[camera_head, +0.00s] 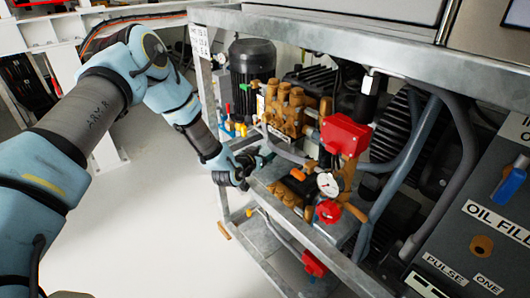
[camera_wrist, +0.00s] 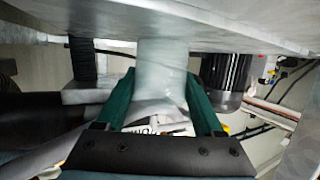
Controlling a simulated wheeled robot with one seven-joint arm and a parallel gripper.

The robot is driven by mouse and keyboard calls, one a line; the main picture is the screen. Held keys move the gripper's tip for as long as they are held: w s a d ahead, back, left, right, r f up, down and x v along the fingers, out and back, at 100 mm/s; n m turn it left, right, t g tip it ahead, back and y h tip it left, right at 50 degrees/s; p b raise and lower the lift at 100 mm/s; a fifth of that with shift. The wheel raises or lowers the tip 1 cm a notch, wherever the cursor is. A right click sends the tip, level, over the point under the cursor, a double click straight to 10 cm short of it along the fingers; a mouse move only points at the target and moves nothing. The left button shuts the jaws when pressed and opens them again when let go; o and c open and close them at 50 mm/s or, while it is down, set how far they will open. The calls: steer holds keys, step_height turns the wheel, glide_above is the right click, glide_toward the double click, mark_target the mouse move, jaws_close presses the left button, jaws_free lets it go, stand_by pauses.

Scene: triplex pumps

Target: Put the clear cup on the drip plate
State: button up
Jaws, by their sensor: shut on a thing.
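My gripper (camera_wrist: 163,95) has green fingers closed on both sides of a pale, see-through cup (camera_wrist: 162,72). The cup's far end meets or overlaps a broad grey metal surface (camera_wrist: 215,20) across the top of the wrist view; I cannot tell whether they touch. In the head view my gripper (camera_head: 246,170) is at the left edge of the pump frame, beside a grey metal plate (camera_head: 266,181) below the brass pump. This may be the drip plate, but I cannot be sure. The cup is not clearly seen in the head view.
A brass pump (camera_head: 285,108), a red block (camera_head: 346,134), a pressure gauge (camera_head: 328,184) and a red knob (camera_head: 328,212) crowd the space right of my gripper. A black motor (camera_head: 252,72) stands behind. The pale floor (camera_head: 170,220) at left is clear.

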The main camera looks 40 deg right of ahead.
steer(key=shift+f, duration=0.25)
steer(key=o, duration=1.3)
steer(key=shift+r, duration=0.1)
